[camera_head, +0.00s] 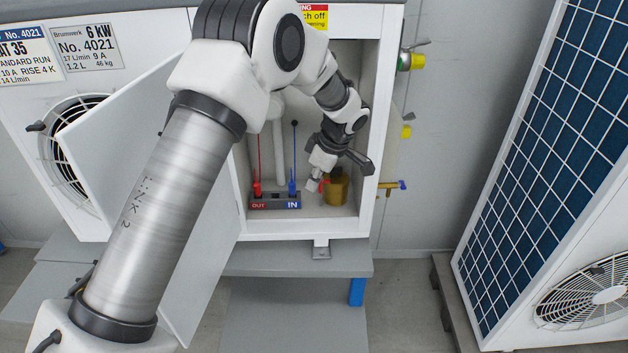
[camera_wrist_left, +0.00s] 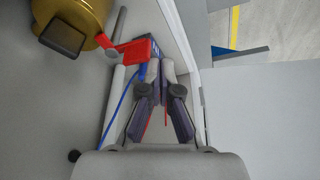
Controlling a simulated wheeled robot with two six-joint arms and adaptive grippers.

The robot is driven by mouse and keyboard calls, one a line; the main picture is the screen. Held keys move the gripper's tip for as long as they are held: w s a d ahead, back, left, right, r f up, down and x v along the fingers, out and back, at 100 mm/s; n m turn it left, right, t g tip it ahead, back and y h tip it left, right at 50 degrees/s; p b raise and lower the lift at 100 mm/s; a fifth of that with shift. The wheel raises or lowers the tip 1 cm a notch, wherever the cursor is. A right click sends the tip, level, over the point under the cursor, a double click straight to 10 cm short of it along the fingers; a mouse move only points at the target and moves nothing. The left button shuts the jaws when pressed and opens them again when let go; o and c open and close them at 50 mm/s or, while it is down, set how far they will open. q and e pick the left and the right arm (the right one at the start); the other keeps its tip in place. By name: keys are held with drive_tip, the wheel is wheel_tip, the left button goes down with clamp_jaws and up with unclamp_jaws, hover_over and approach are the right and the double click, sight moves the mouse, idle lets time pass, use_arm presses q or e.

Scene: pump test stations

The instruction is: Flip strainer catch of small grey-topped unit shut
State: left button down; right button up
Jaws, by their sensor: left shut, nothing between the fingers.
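The strainer is a brass pot (camera_head: 337,191) low in the right corner of an open white cabinet (camera_head: 367,100). It also shows at the upper left of the left wrist view (camera_wrist_left: 85,14). Its red catch (camera_wrist_left: 108,43) sticks out from the brass body in that view; in the head view only a little red shows beside the brass. My left gripper (camera_head: 312,185) is inside the cabinet, just left of the strainer. Its fingertips (camera_wrist_left: 160,68) are together and empty, apart from the catch in the wrist view. My right gripper is not in view.
A red and blue OUT/IN block (camera_head: 275,201) with gauge leads stands on the cabinet floor, left of the gripper. The cabinet door (camera_head: 205,220) hangs open at left. Yellow-capped valves (camera_head: 416,61) stick out on the right side. A blue panelled unit (camera_head: 545,150) stands farther right.

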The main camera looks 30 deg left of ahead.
use_arm(q)
drive_tip(key=v, duration=1.2)
drive_tip(key=s+d+f+m+h+p, duration=0.1)
drive_tip(key=s+d+f+m+h, duration=0.3)
drive_tip(key=f, duration=0.9)
drive_tip(key=s+d+f+m+y+p, duration=0.1)
drive_tip(key=s+f+m, duration=0.65)
drive_tip(key=f, duration=0.65)
drive_tip(key=s+f+m+p, duration=0.1)
drive_tip(key=s+f+m, duration=0.2)
drive_tip(key=s, duration=0.8)
drive_tip(key=s+f+m+p, duration=0.1)
drive_tip(key=s+f+m, duration=0.2)
drive_tip(key=s, duration=0.9)
drive_tip(key=shift+s+d+m+t+h, duration=0.25)
drive_tip(key=shift+d+m+h, duration=0.2)
drive_tip(key=shift+m, duration=0.4)
